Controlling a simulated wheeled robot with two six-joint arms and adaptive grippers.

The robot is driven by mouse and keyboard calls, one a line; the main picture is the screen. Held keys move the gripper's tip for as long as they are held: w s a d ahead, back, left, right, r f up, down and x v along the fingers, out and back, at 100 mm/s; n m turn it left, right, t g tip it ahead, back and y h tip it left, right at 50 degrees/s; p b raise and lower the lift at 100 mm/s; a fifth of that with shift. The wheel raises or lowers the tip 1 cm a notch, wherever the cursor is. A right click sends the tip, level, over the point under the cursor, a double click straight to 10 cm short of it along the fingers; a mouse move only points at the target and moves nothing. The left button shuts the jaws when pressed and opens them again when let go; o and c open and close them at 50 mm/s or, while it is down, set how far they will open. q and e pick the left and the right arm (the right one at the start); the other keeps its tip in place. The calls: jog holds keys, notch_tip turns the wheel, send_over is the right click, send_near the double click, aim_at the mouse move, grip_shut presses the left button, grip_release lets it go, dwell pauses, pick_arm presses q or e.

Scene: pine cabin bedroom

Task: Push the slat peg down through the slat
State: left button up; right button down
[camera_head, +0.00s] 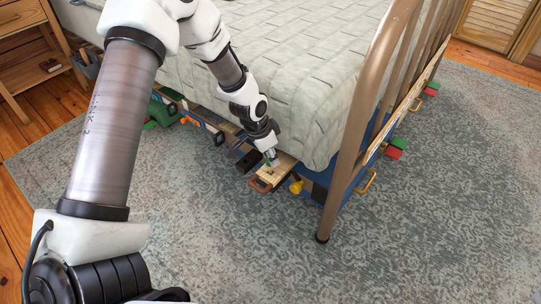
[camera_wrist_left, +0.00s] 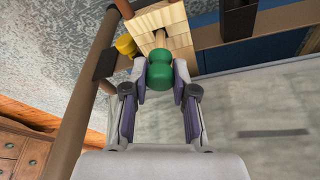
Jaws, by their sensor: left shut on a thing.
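The slat peg (camera_wrist_left: 160,72) has a round green head and sits between the fingertips of my left gripper (camera_wrist_left: 161,82) in the left wrist view. The gripper is shut on it. The pale wooden slat (camera_wrist_left: 176,38) lies just past the peg, with a dark slot in it. In the head view the slat (camera_head: 287,164) juts out at the bed's lower edge, and my left gripper (camera_head: 271,157) comes down onto it. My right gripper is not in view.
The mattress (camera_head: 290,70) overhangs close beside my left arm. The brown bed-end frame (camera_head: 350,150) rises to the right. A yellow knob (camera_head: 296,187) and a brown handle (camera_head: 262,185) are near the slat. Open rug (camera_head: 200,230) lies in front.

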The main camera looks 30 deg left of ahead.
pick_arm(q)
jog(key=shift+f+b, duration=0.5)
jog(key=shift+f, duration=0.25)
jog(key=shift+f+b, duration=0.6)
jog(key=shift+f, duration=0.4)
jog(key=o, duration=1)
jog(key=v, duration=1.2)
jog(key=shift+f, duration=0.1)
